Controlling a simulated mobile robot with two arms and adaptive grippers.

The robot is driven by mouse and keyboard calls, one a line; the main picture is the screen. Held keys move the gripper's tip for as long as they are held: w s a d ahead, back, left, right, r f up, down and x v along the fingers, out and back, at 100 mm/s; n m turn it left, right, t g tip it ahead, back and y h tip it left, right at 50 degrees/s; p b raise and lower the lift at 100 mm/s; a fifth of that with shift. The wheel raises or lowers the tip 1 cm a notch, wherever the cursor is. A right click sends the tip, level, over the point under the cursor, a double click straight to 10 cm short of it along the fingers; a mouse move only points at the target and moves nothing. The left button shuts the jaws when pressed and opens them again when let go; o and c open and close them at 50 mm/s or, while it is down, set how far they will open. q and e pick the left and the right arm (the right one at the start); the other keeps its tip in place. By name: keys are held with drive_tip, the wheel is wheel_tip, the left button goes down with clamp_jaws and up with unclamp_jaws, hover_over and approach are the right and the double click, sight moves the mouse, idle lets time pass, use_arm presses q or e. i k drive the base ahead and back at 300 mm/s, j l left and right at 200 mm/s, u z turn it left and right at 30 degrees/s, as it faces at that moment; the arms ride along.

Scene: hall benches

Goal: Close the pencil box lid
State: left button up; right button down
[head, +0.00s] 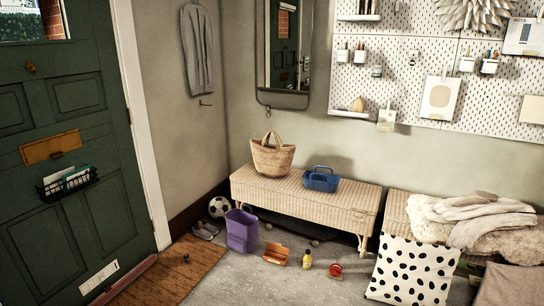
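A small orange box (276,257), which looks like the pencil box, sits on the grey floor in front of the wicker bench. Its lid (279,248) appears raised at the back, so the box looks open. What is inside it is too small to tell. Neither of my grippers shows in the head view.
A purple bin (241,232) stands left of the box. A yellow bottle (307,262) and a red item (335,269) stand to its right. The wicker bench (300,198) is behind, and a spotted cushion (411,271) is farther right. The floor in front (265,288) is clear.

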sight(277, 247)
drive_tip(key=i, duration=2.35)
